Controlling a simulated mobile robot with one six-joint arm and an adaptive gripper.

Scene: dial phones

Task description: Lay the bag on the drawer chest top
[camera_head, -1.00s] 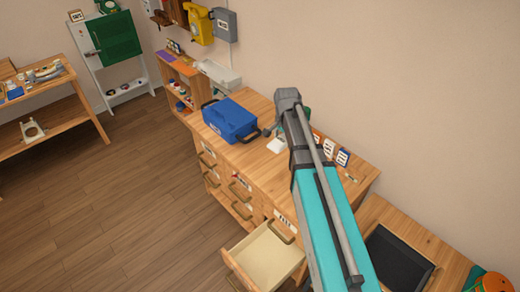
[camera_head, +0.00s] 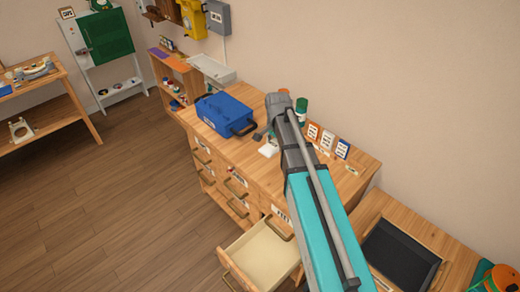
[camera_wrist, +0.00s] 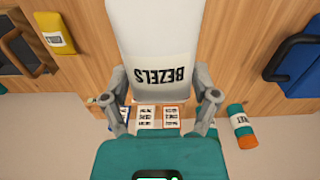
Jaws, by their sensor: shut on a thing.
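A white bag (camera_wrist: 152,35) marked BEZELS is held between the fingers of my gripper (camera_wrist: 160,82) in the wrist view. In the head view only a small white part of the bag (camera_head: 268,150) shows below my wrist. It is over the wooden drawer chest top (camera_head: 237,153), to the right of the blue case. I cannot tell whether the bag touches the top. My gripper is mostly hidden behind my arm in the head view.
A blue case (camera_head: 225,113) with dark handles stands on the chest's left part. A green can (camera_head: 301,109) and cards (camera_head: 328,139) stand along the back. A drawer (camera_head: 262,254) is pulled open at the front. A dark tray (camera_head: 400,253) lies on the lower surface at right.

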